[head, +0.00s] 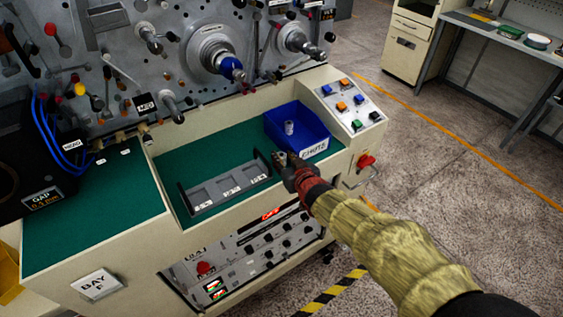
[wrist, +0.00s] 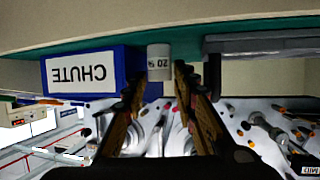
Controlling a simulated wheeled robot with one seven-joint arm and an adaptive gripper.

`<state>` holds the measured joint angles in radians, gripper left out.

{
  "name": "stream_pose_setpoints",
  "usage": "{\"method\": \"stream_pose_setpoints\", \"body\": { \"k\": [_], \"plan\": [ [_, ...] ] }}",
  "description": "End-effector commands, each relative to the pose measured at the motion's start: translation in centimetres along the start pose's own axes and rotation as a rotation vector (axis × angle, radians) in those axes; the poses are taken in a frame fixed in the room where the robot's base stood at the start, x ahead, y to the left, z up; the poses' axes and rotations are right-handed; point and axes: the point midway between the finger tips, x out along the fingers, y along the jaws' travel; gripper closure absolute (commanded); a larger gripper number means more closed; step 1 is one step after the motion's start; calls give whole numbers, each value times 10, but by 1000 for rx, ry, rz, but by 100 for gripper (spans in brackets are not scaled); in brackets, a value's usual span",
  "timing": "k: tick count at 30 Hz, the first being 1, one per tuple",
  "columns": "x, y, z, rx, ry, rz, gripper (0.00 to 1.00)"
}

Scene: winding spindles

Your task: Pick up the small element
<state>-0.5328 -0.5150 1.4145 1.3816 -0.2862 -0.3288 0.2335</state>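The small element appears to be a short grey-white cylinder (head: 289,127), seen against the blue chute bin (head: 318,145) in the head view. In the wrist view the cylinder (wrist: 159,62) has a dark marking that looks like "20" and overlaps the bin's edge. I cannot tell whether it stands in the bin or in front of it. My gripper (head: 286,157) is in front of the bin, its tips pointing towards the cylinder. In the wrist view the fingers (wrist: 158,78) are apart, with the cylinder in line with the gap. No grip on it shows.
A grey tray (head: 222,204) with labelled compartments lies on the green mat to the left. A button panel (head: 350,103) is right of the bin. Spindles (head: 225,62) stick out of the machine behind. A red knob (head: 366,161) and handle sit at the right front.

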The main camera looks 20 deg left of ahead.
Motion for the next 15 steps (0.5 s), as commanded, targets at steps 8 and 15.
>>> {"method": "stream_pose_setpoints", "body": {
  "k": [8,15],
  "plan": [
    [1,0,0,0,0,0,74],
    [1,0,0,0,0,0,88]
  ]
}}
